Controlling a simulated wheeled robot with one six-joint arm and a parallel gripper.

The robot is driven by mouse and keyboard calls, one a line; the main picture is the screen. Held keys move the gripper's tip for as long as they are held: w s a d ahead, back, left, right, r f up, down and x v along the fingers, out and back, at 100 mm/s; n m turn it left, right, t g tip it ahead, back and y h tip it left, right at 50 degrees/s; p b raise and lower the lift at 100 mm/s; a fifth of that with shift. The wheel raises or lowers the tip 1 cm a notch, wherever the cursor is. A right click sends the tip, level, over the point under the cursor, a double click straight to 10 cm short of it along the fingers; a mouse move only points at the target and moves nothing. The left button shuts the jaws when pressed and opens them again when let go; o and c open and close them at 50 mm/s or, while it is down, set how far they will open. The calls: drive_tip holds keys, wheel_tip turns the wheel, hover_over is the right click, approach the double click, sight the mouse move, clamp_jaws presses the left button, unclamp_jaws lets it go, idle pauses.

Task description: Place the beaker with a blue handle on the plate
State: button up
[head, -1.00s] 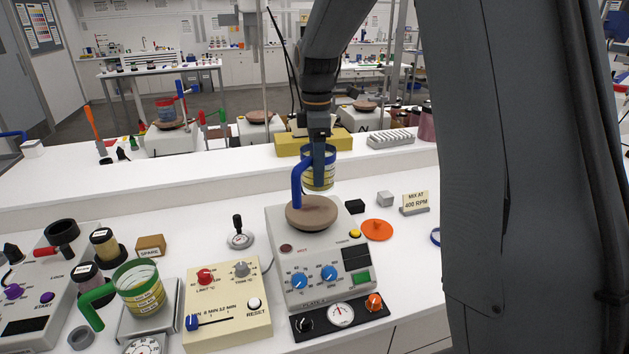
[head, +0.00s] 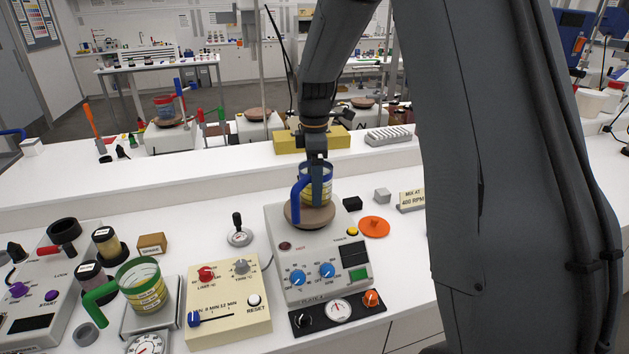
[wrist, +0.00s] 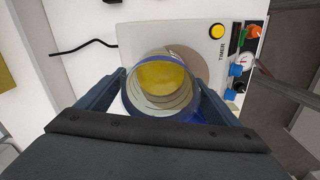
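The beaker with a blue handle (head: 318,190) is upright at the brown round plate (head: 296,216) on top of a grey hotplate unit; its base covers part of the plate, and I cannot tell whether it touches. Its blue handle (head: 301,202) points to the front left. My gripper (head: 317,176) is above and around the beaker. In the wrist view the beaker (wrist: 160,88), with yellow contents, sits between the two fingers of my gripper (wrist: 161,92), which press on its sides. The plate (wrist: 190,58) shows behind it.
A green-handled beaker (head: 144,286) stands on a scale at the front left. A cream control box (head: 228,306) is left of the hotplate unit (head: 318,250). An orange disc (head: 374,227), black block (head: 352,203) and grey cube (head: 382,195) lie to its right.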

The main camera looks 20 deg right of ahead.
drive_tip(key=shift+r, duration=0.15)
wheel_tip(320, 180, up, 12)
drive_tip(key=b, duration=0.4)
drive_tip(key=shift+b, duration=0.3)
